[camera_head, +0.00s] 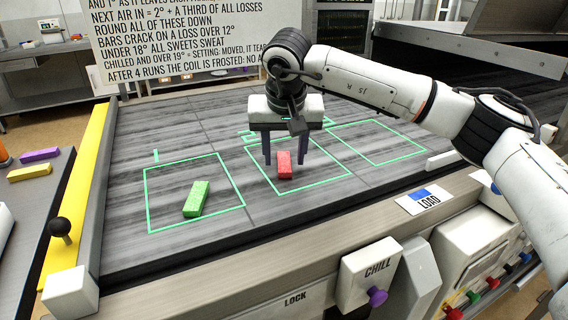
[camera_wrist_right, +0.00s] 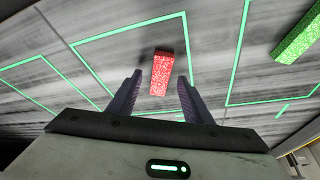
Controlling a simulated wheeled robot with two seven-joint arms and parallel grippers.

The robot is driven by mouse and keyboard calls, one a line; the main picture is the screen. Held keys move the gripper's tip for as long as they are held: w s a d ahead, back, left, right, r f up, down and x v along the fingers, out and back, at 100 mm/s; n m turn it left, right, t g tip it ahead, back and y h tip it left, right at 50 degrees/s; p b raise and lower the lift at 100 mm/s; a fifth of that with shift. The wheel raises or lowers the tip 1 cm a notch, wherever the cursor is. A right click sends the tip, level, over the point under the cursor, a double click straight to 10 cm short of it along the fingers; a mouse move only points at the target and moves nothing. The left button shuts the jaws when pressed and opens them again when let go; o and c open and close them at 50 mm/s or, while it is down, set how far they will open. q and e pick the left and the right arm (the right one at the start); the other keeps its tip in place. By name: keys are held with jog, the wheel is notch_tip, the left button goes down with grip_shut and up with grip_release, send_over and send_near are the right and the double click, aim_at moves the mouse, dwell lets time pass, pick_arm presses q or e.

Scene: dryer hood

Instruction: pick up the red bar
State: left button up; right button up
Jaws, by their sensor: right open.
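The red bar (camera_head: 285,165) lies on the grey streaked deck inside the middle green outlined square. It also shows in the right wrist view (camera_wrist_right: 161,74), just beyond and between the fingertips. My right gripper (camera_head: 286,160) is open and empty, pointing down over the middle square, with its two purple fingers on either side of the red bar. In the right wrist view its fingers (camera_wrist_right: 160,85) stand apart with the bar between their lines. I cannot tell whether the fingertips touch the deck. My left gripper is not in view.
A green bar (camera_head: 196,199) lies in the left square; the right square (camera_head: 376,143) is empty. A yellow rail (camera_head: 84,180) with a black-knobbed lever (camera_head: 60,228) edges the deck's left side.

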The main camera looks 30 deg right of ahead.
jog(key=shift+w+f, duration=0.15)
jog(key=shift+f, duration=0.1)
jog(key=shift+f, duration=0.15)
jog(key=shift+c, duration=0.4)
jog(key=c, duration=1.1)
